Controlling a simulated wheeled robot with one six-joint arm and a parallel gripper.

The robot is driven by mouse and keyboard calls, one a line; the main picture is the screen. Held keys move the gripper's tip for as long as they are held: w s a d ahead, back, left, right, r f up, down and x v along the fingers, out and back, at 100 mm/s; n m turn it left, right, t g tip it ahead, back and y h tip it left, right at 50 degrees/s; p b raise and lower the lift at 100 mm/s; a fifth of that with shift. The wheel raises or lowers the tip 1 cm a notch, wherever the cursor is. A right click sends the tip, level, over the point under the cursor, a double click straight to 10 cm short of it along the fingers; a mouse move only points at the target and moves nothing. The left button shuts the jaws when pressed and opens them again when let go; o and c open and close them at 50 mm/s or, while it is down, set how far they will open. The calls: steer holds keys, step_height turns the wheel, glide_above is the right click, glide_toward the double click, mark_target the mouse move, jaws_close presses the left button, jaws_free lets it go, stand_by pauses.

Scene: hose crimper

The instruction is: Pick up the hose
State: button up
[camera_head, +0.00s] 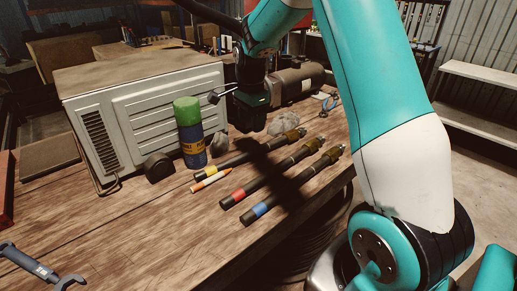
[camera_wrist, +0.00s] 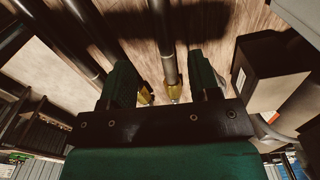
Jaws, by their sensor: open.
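Three dark hoses with brass end fittings lie side by side on the wooden workbench: one with a yellow band (camera_head: 240,158), one with a red band (camera_head: 265,179) and one with a blue band (camera_head: 287,190). My gripper (camera_head: 250,122) is above the bench, near the yellow-banded hose in the head view. In the wrist view my gripper (camera_wrist: 162,82) is open, its two green fingers apart. One hose (camera_wrist: 164,35) runs lengthwise in line with the gap between them, its brass fitting near the palm. Contact is not visible. The other hoses lie to its left there.
On the workbench (camera_head: 120,235) stand a white slatted unit (camera_head: 150,95), a green-capped spray can (camera_head: 191,135), a motor (camera_head: 298,80) and a dark roll (camera_head: 158,167). An orange marker (camera_head: 212,180) lies beside the yellow-banded hose. A wrench (camera_head: 40,270) lies front left. The bench's left front is mostly clear.

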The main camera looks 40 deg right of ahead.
glide_above(251, 151)
steer(key=f, duration=0.5)
steer(key=shift+d+p, duration=0.2)
steer(key=shift+p, duration=0.15)
steer(key=shift+w+a+f+p, duration=0.1)
steer(key=shift+f+p, duration=0.35)
steer(key=shift+f, duration=0.9)
steer(key=shift+w+a+f+p, duration=0.1)
steer(key=shift+f+p, duration=0.35)
steer(key=shift+f, duration=0.9)
steer(key=c, duration=1)
jaws_close()
steer(key=shift+r, duration=0.15)
